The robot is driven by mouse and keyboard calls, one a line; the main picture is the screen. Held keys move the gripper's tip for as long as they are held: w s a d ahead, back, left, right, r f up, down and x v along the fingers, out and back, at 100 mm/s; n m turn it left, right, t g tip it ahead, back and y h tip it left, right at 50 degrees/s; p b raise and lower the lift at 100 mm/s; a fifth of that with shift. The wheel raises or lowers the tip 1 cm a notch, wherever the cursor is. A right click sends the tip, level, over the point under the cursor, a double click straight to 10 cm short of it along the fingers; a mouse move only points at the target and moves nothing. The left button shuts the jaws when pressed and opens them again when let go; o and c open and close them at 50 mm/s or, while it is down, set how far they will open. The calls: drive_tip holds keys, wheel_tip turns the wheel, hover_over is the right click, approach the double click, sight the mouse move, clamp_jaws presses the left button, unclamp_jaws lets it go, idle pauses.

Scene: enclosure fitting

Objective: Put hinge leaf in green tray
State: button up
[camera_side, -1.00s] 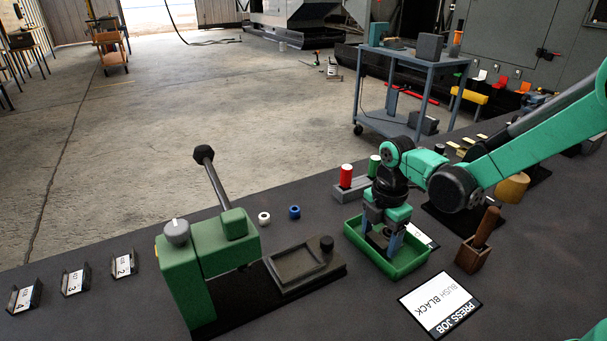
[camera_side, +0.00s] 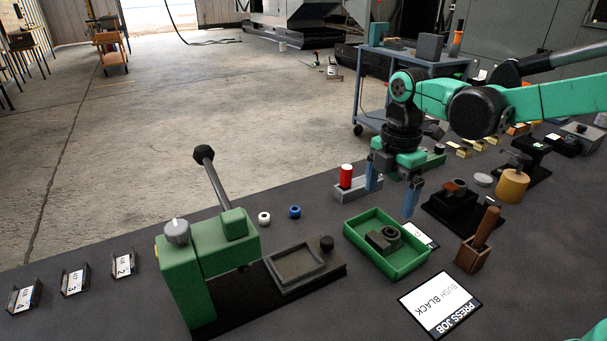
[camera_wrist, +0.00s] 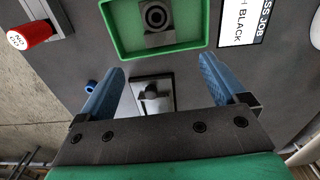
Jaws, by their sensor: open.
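A dark grey block-like part with a raised ring at one end, which looks like the hinge leaf (camera_side: 378,241), lies on the floor of the green tray (camera_side: 412,267). In the wrist view the part (camera_wrist: 156,36) shows its round bore inside the tray (camera_wrist: 165,52), near the wall. My gripper (camera_side: 392,187) is open and empty, raised above and behind the tray in the side view. Its two blue fingers (camera_wrist: 162,72) stand wide apart, with nothing between them. The part and the gripper are clear of each other.
A green lever press (camera_side: 205,255) with a dark fixture stands left of the tray. A red gauge (camera_side: 346,175) in its holder, white and blue rings (camera_side: 295,211), a wooden block with a handle (camera_side: 474,253) and a job card (camera_side: 440,304) surround it.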

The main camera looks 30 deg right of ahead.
drive_tip(key=s+r+m+t, duration=0.2)
drive_tip(key=s+m+t, duration=0.4)
drive_tip(key=m, duration=1.2)
drive_tip(key=shift+s+d+r+m+t, duration=0.3)
drive_tip(key=shift+s+t, duration=0.1)
drive_tip(key=shift+t, duration=0.2)
